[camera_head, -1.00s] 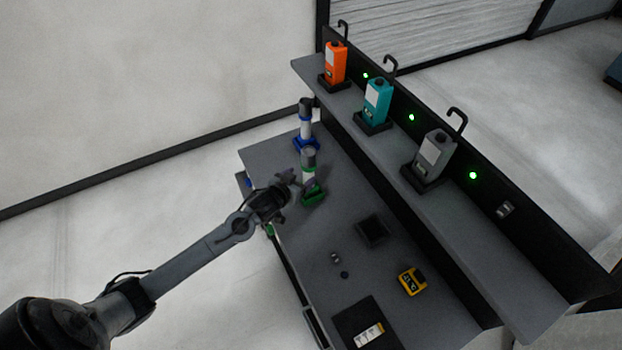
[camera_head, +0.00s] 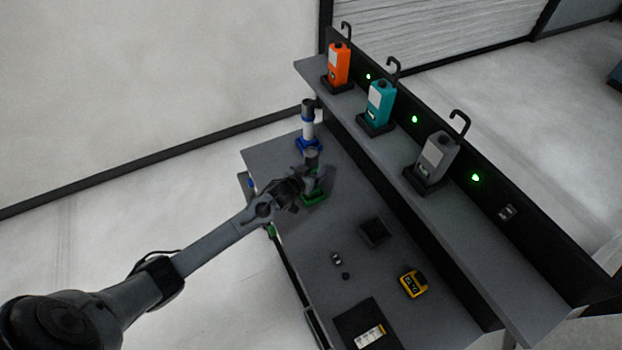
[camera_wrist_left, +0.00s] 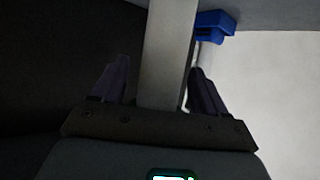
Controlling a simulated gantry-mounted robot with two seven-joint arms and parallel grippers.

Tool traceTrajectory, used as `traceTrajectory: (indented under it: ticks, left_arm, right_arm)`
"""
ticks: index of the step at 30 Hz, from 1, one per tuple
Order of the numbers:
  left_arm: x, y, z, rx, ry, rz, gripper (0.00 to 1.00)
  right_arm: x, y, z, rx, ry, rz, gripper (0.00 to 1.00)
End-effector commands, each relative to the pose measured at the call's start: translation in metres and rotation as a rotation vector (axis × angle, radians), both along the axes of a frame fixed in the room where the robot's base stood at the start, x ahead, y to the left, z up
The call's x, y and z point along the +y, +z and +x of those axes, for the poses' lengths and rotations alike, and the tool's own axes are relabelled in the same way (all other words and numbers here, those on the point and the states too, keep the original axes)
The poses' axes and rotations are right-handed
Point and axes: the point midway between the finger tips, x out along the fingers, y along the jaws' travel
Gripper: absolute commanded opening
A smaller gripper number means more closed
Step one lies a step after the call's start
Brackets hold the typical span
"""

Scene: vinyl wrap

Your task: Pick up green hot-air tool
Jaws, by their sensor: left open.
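The green hot-air tool (camera_head: 312,156) stands upright in its green base (camera_head: 314,199) on the workbench, its dark top showing above my gripper. My left gripper (camera_head: 317,180) is at the tool's body, covering its middle in the head view. In the left wrist view, the open left gripper (camera_wrist_left: 157,85) has one finger on each side of the pale grey tool body (camera_wrist_left: 168,50). The right finger looks close to the body; I cannot tell whether it touches. My right gripper is not in view.
A blue hot-air tool (camera_head: 307,125) stands just behind the green one. A shelf (camera_head: 455,235) at the right holds orange (camera_head: 339,65), teal (camera_head: 380,103) and grey (camera_head: 435,152) devices. A black tray (camera_head: 375,231) and a yellow device (camera_head: 413,284) lie on the bench.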

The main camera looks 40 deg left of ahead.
Motion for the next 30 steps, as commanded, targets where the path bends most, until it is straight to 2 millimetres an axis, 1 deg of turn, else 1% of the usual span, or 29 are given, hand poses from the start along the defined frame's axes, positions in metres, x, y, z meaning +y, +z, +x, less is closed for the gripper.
traceTrajectory:
  ticks: [4,5,6,19,30]
  left_arm:
    - [-0.0003,0.0000,-0.0001,0.000,0.000,0.000,0.74]
    - [-0.0003,0.0000,-0.0002,0.000,0.000,0.000,0.72]
    - [-0.0003,0.0000,-0.0002,0.000,0.000,0.000,0.66]
    - [-0.0005,0.0001,-0.0003,0.000,-0.001,0.000,0.00]
    - [-0.0002,0.0039,0.0008,-0.005,0.000,0.000,0.00]
  right_arm:
    - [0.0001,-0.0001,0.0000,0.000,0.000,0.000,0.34]
    - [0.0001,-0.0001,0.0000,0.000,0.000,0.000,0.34]
    - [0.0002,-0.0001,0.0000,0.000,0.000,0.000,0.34]
    - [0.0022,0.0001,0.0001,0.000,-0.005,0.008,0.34]
    - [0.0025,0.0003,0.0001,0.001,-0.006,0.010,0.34]
